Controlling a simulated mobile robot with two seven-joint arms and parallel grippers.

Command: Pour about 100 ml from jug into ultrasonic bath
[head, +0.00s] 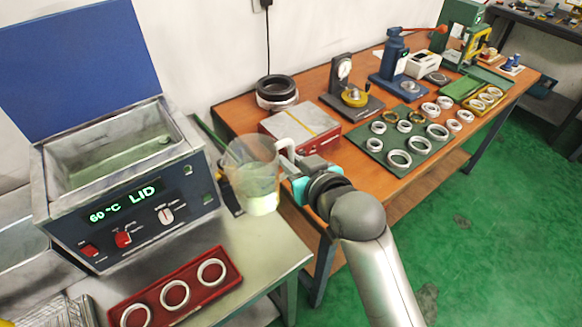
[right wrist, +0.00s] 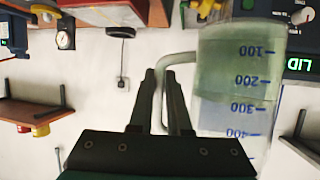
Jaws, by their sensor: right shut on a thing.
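The clear jug (head: 252,172) is in the head view, just right of the ultrasonic bath (head: 128,200), and looks about upright. Pale green liquid fills its lower part. In the right wrist view the jug (right wrist: 238,80) appears upside down, with the liquid edge between the 200 and 300 marks. My right gripper (head: 293,167) is shut on the jug's handle; its fingers (right wrist: 160,88) close around the handle in the wrist view. The bath's blue lid (head: 75,65) stands open and greenish liquid shows in its tank. Its display reads 60 °C and LID. My left gripper is not in view.
A red tray (head: 188,308) with 3 rings lies in front of the bath on the metal bench (head: 262,262). The wooden bench (head: 240,118) at right carries a red box (head: 298,128), a dial gauge stand (head: 350,92), a press and a green mat (head: 372,152) with several rings.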

